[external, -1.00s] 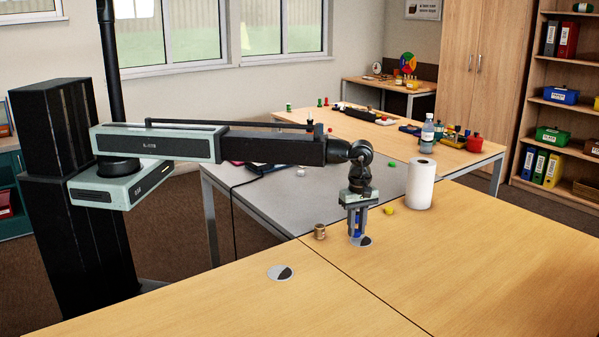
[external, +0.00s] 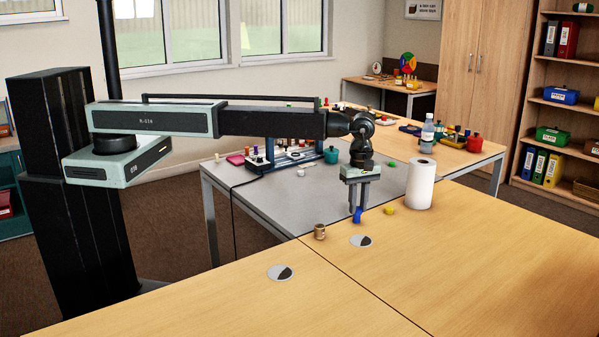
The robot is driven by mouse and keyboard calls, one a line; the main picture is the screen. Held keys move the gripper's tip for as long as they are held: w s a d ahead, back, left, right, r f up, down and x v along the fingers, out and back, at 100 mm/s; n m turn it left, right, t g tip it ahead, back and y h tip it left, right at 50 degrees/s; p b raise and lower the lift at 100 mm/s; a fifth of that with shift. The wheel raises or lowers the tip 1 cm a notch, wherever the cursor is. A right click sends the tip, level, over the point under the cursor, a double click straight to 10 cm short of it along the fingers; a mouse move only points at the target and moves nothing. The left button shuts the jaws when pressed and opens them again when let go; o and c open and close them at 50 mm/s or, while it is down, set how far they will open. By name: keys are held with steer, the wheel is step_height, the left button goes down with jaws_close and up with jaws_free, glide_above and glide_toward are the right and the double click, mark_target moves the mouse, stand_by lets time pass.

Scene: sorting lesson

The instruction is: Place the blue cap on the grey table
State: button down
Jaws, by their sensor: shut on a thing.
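The small blue cap (external: 357,215) is between the fingertips of my gripper (external: 357,206), which is shut on it. The gripper points down and holds the cap above the area where the grey table (external: 262,210) meets the wooden tables. The cap looks raised and apart from the surface below, though its exact height is hard to tell. The grey table lies behind and to the left of the gripper, partly hidden by my arm.
A brown jar (external: 319,232) and a yellow piece (external: 389,210) stand near the gripper. A paper roll (external: 420,184) is to the right. Black-and-white discs (external: 361,241) lie on the wooden tables. A rack (external: 287,155) and a green pot (external: 331,155) occupy the grey table's back.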

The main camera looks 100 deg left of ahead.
mark_target(355, 240)
steer(key=shift+f+b, duration=4.3)
steer(key=shift+f, duration=0.5)
steer(key=c, duration=1.2)
jaws_free()
steer(key=shift+r, duration=0.1)
steer(key=shift+c, duration=0.2)
step_height(355, 240, up, 8)
steer(key=p, duration=0.8)
steer(key=shift+w, duration=0.1)
